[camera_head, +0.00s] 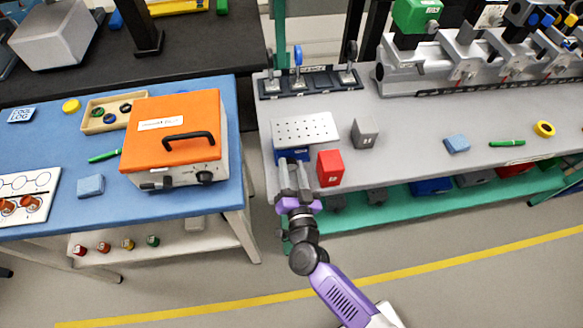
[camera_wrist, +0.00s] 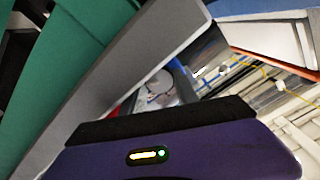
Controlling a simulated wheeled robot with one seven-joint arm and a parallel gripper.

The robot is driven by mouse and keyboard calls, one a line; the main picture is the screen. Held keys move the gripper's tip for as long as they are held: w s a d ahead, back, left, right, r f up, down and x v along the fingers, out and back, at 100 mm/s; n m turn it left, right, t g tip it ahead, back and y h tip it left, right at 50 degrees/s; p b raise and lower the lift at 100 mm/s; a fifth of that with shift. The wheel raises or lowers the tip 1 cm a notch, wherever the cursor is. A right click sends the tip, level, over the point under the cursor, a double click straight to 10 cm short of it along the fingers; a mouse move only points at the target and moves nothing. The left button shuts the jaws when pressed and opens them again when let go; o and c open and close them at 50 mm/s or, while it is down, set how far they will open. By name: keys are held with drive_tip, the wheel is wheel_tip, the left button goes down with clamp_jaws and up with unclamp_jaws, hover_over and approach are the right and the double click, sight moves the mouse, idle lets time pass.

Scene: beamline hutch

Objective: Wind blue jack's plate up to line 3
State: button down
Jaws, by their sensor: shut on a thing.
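The blue jack (camera_head: 291,155) stands at the front left corner of the grey bench, under a pale perforated plate (camera_head: 306,130). The plate looks level and sits a little above the blue body. My gripper (camera_head: 294,180) is at the jack's front, just off the bench edge, and is shut there. What it holds appears to be the jack's knob, mostly hidden by the fingers. The wrist view shows a round grey part (camera_wrist: 158,88) beside a blue strip, partly covered. I cannot read any line marks on the jack.
A red block (camera_head: 330,168) stands close to the right of my gripper, and a grey block (camera_head: 364,132) stands behind it. The blue table with an orange-lidded box (camera_head: 172,132) is to the left. A green lower shelf (camera_head: 385,212) runs under the bench.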

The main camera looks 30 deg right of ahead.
idle(0.3)
drive_tip(key=c, duration=0.9)
unclamp_jaws()
